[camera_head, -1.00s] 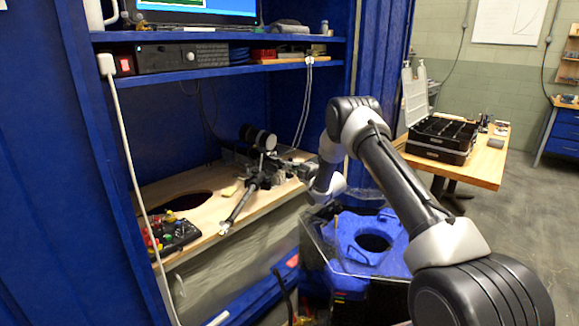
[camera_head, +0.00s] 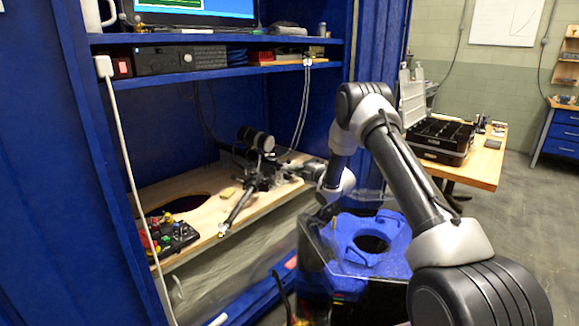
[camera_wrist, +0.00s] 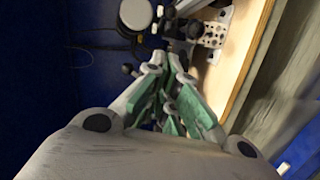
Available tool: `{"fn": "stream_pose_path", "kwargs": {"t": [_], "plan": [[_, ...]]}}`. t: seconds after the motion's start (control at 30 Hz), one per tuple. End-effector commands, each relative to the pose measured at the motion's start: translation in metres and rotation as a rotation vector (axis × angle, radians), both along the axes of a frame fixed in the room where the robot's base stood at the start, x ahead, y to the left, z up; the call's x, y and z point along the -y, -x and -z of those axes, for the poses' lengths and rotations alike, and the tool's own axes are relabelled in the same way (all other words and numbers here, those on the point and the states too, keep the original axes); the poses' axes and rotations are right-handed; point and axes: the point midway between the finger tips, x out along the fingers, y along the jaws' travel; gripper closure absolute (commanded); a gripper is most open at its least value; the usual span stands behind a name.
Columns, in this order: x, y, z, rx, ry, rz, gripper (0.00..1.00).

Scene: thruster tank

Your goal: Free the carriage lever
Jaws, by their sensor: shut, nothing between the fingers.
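A dark carriage-like mechanism with black cylinders (camera_head: 256,139) stands on the wooden bench inside the blue cabinet. A slim grey rod (camera_head: 240,205) with a pale tip slants from it toward the bench's front edge. I cannot tell whether this rod is the carriage lever. My gripper (camera_head: 280,172) is at the right side of the mechanism, partly lost against it. In the wrist view my gripper (camera_wrist: 172,62) has its green-padded fingers converged and empty. Its tips are close to dark parts of the mechanism; contact cannot be told. A round pale disc (camera_wrist: 136,14) and a perforated plate (camera_wrist: 212,36) lie beyond them.
A control box with coloured knobs (camera_head: 170,238) sits at the bench's left front, near a dark round opening (camera_head: 185,205). A blue-topped unit (camera_head: 345,240) stands below my arm. A shelf (camera_head: 215,72) is above. A white cable (camera_head: 130,170) hangs at left.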

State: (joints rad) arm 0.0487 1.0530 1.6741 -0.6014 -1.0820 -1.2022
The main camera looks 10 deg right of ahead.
Motion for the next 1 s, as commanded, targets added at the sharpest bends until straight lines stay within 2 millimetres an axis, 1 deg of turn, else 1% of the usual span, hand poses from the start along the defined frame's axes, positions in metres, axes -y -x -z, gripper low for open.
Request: {"fn": "stream_pose_path", "kwargs": {"t": [0.03,0.1,0.23,0.3,0.4,0.6,1.0], "plan": [[-0.006,-0.010,0.002,0.002,0.000,-0.002,1.00],[-0.013,-0.024,0.004,0.002,0.000,-0.002,1.00],[-0.025,-0.047,0.008,0.001,-0.001,-0.001,1.00],[-0.019,-0.058,0.010,0.003,-0.001,0.002,1.00],[-0.016,-0.071,0.012,0.002,-0.001,0.001,1.00],[-0.011,-0.083,0.014,0.002,-0.001,0.001,1.00],[-0.009,-0.086,0.015,0.000,-0.001,0.001,1.00]]}}
